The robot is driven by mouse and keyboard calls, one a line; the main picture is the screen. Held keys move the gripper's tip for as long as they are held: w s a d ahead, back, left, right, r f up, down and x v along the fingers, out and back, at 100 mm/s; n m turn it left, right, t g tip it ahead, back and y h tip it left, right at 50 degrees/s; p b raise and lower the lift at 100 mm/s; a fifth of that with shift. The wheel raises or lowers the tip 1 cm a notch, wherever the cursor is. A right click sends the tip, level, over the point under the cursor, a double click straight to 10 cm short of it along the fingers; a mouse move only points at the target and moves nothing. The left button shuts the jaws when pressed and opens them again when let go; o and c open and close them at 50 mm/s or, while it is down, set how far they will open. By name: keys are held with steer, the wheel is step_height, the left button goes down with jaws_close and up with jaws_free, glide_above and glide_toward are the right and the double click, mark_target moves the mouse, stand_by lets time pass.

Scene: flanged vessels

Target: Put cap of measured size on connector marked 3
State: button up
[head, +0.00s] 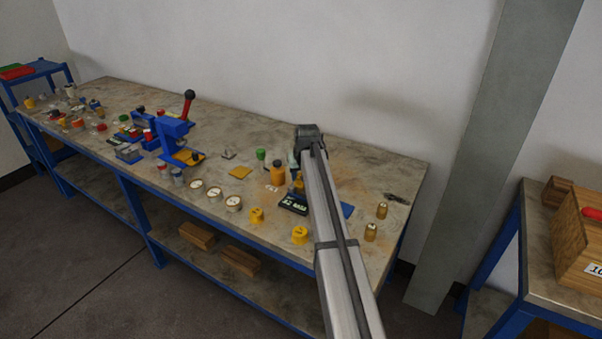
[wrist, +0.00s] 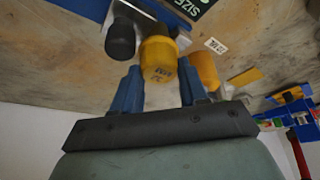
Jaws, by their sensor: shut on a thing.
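My gripper (wrist: 160,80) has blue fingers on either side of a yellow cap (wrist: 158,58) with dark marks on its face, and is shut on it. In the head view the arm hides much of the gripper, and a bit of yellow shows below it. Close by is a dark display (head: 293,204) with a reading that looks like 32; its "SIZE" lettering shows in the wrist view (wrist: 188,8). Two more yellow caps (head: 257,215) (head: 299,235) stand near the bench's front edge. I cannot make out which connector is marked 3.
An orange bottle (head: 278,174) with a dark top stands left of the gripper. Three round dials (head: 214,193) and a blue press (head: 175,130) are farther left. Two brass-coloured pieces (head: 382,210) (head: 371,232) stand right of the arm. Bench (head: 335,150) is clear behind the arm.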

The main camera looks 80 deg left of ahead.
steer(key=shift+f, duration=0.2)
steer(key=o, duration=1.1)
steer(key=shift+r, duration=0.1)
steer(key=v, duration=1.3)
steer(key=shift+d+r, duration=0.2)
steer(key=shift+r, duration=0.05)
